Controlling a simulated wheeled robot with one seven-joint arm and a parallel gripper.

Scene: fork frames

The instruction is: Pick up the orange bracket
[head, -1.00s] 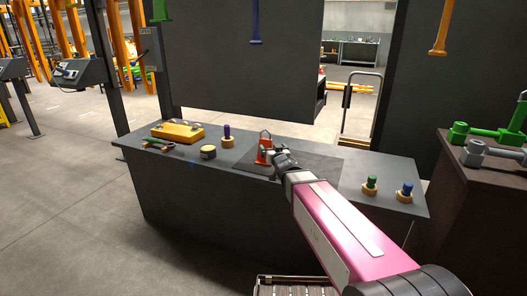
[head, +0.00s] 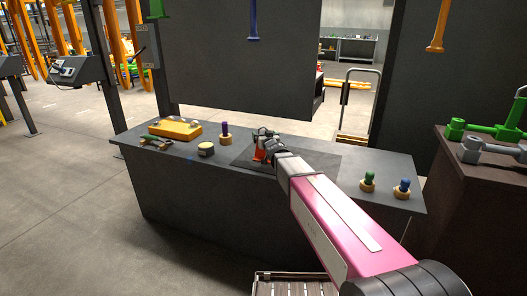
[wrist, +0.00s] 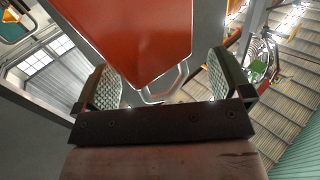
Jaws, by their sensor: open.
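The orange bracket (head: 259,154) stands on a dark mat (head: 318,165) near the middle of the grey workbench. In the head view my gripper (head: 267,138) is at the bracket's upper part and hides some of it. In the wrist view the bracket (wrist: 135,38) fills the top middle as a large orange plate. The two padded fingers of my gripper (wrist: 165,82) are apart, one to each side of the bracket's lower edge. I cannot tell whether either finger touches it. A grey metal loop (wrist: 163,92) shows just below the orange edge.
On the bench's left are a yellow case (head: 176,130), a purple peg (head: 225,132) and a small round block (head: 206,149). A green peg (head: 368,180) and a blue peg (head: 403,187) stand to the right. A dark panel (head: 240,75) rises behind the bench.

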